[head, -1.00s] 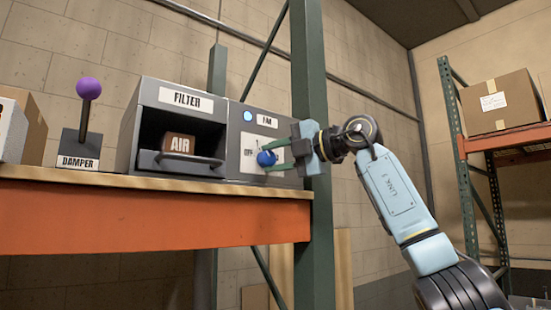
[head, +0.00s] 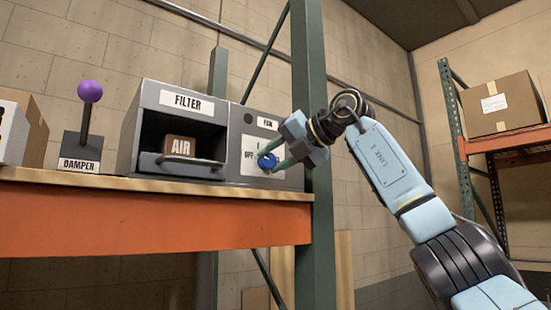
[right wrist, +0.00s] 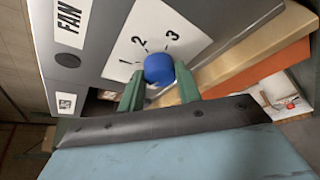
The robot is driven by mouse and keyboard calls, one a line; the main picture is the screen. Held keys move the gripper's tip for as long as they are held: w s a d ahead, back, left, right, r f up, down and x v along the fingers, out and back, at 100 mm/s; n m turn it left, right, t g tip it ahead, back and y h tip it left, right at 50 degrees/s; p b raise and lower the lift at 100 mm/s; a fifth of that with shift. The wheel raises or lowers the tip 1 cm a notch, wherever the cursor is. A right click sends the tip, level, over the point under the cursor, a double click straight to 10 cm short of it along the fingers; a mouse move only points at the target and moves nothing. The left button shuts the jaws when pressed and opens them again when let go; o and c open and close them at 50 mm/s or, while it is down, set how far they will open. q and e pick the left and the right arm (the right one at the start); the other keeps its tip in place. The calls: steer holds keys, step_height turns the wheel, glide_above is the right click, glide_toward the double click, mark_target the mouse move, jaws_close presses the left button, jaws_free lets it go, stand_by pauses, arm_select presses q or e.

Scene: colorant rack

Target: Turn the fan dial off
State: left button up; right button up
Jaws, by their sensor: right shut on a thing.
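The blue fan dial (head: 267,161) is on the grey fan panel (head: 238,120), over a white label with "OFF" at its left in the head view. In the right wrist view the dial (right wrist: 159,69) is seen close up, with the marks 1, 2 and 3 around it. My right gripper (head: 272,160) is shut on the dial, its green fingers (right wrist: 158,92) on either side of it. The small round lamp (head: 248,118) above the label is dark. The dial's pointer is hidden. My left gripper is not in view.
The filter box (head: 186,100) with an open front, a handle and an "AIR" block (head: 180,147) stands left of the panel. The damper lever (head: 87,120) with a purple knob is farther left. A green post (head: 315,220) rises close beside my right gripper.

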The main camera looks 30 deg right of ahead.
steer(key=shift+f, duration=0.1)
stand_by(0.4)
steer(key=o, duration=1)
steer(key=shift+s, duration=0.1)
steer(key=b+v, duration=0.2)
steer(key=v, duration=1.1)
steer(key=shift+r, duration=0.25)
